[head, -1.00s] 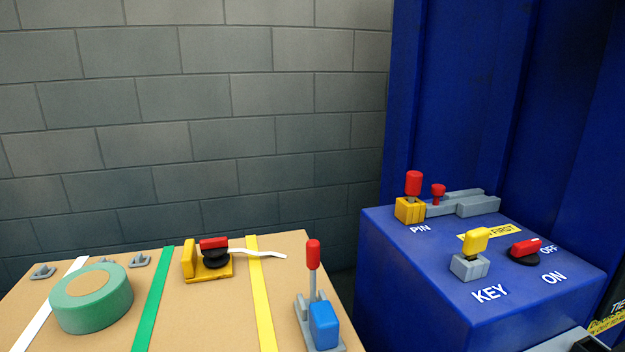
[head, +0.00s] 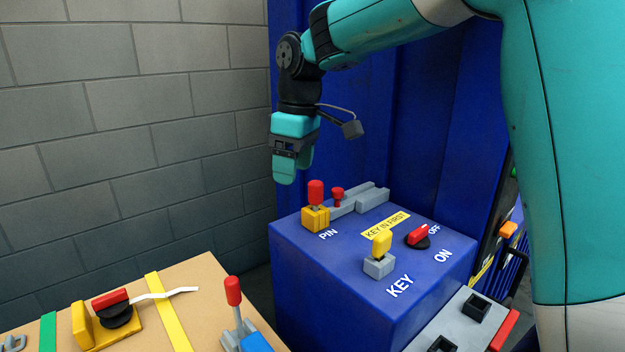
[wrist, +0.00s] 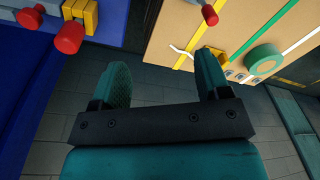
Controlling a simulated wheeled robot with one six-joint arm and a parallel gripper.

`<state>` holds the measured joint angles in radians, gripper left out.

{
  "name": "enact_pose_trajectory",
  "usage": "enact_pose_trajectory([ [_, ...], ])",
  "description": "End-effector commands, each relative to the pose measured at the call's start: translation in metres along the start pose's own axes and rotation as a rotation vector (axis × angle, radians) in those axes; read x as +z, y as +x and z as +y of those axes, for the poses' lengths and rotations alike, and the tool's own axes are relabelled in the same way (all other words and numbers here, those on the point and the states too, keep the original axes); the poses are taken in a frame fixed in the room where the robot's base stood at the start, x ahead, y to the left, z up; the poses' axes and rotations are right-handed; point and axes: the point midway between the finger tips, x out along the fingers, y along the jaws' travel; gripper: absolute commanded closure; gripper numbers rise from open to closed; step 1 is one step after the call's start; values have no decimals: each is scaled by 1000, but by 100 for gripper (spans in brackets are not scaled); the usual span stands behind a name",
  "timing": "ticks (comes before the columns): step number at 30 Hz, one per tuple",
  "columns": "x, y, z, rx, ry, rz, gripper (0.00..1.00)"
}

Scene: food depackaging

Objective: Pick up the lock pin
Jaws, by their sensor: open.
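The lock pin has a red grip (head: 316,193) and stands upright in a yellow block (head: 316,218) beside the word PIN on the blue box. In the wrist view its red grip (wrist: 69,38) shows at the upper left, with the yellow block (wrist: 90,12) behind it. My gripper (head: 287,168) hangs fingers-down, above and slightly left of the pin in the head view. In the wrist view its two fingers (wrist: 163,72) are apart with nothing between them, and the pin lies outside them to the left.
A smaller red knob (head: 337,195) stands close to the pin by a grey bar (head: 362,199). A yellow key (head: 382,245) and red switch (head: 418,236) are nearer on the blue box (head: 330,290). A cardboard-coloured table (head: 205,285) with a red-topped lever (head: 233,292) is at left.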

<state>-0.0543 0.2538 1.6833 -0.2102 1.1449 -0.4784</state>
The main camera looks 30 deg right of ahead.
Motion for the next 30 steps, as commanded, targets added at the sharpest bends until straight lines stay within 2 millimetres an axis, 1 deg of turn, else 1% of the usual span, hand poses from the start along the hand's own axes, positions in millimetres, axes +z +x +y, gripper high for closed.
enact_pose_trajectory([
  [1,-11,-18,33,12,2,-21,30],
  [3,-18,-30,71,25,-2,-46,30],
  [6,-22,-39,112,29,-7,-73,30],
  [9,-21,-45,138,30,-10,-87,30],
  [13,-19,-44,153,27,-11,-96,30],
  [16,-17,-32,156,25,-11,-99,30],
  [20,-14,-5,156,23,-11,-100,30],
  [24,-11,27,157,24,-11,-99,30],
  [27,-9,47,158,25,-11,-98,30],
  [30,-8,63,158,27,-11,-97,30],
])
